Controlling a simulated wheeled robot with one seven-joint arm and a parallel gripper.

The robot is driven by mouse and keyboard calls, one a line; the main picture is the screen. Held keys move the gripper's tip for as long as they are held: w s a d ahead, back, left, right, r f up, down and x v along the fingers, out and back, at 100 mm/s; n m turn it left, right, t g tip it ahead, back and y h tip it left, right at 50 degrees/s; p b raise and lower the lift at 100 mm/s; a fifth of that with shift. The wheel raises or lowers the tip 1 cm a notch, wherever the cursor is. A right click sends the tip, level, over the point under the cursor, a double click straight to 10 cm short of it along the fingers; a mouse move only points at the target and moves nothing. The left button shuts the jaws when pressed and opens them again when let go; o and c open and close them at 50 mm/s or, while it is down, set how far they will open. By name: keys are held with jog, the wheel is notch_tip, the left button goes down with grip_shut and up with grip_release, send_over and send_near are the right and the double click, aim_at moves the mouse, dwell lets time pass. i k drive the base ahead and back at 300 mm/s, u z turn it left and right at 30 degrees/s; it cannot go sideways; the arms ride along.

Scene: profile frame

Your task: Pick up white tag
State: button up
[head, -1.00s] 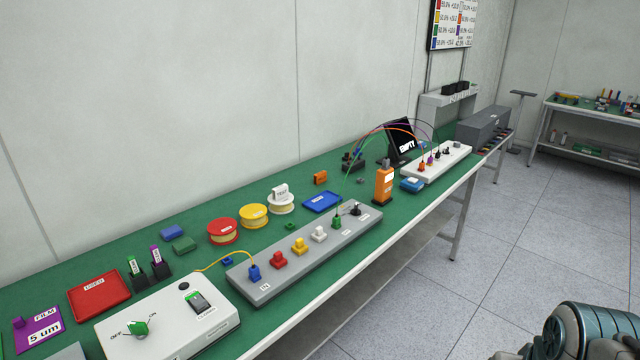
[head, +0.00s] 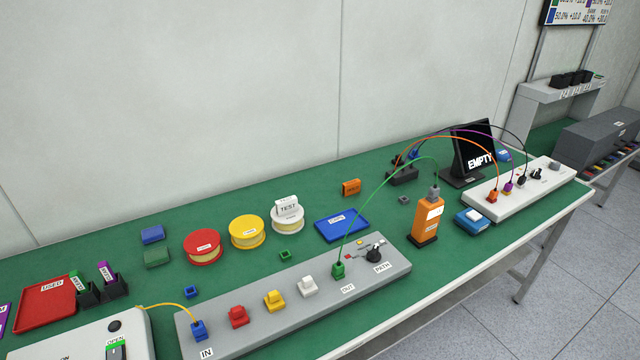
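A small white tag (head: 287,207) with dark lettering that appears to read TEST stands upright on the white spool (head: 288,224) in the head view. The spool sits on the green bench top, left of the blue tray and right of the yellow spool. The tag's lower edge meets the top of the spool; I cannot tell how it is fixed there. My gripper is not in this view, so its state is hidden.
Yellow (head: 247,232) and red (head: 202,247) spools stand left of the tag. A blue tray (head: 342,226) lies to its right. In front is a grey panel (head: 260,322) with coloured plugs and an arching green cable (head: 372,181). An orange device (head: 427,221) stands further right.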

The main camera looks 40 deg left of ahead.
aim_at(289, 205)
jog(key=u, duration=0.65)
jog(key=i, duration=0.85)
jog(key=u, duration=1.3)
jog(key=i, duration=0.35)
jog(key=u, duration=0.35)
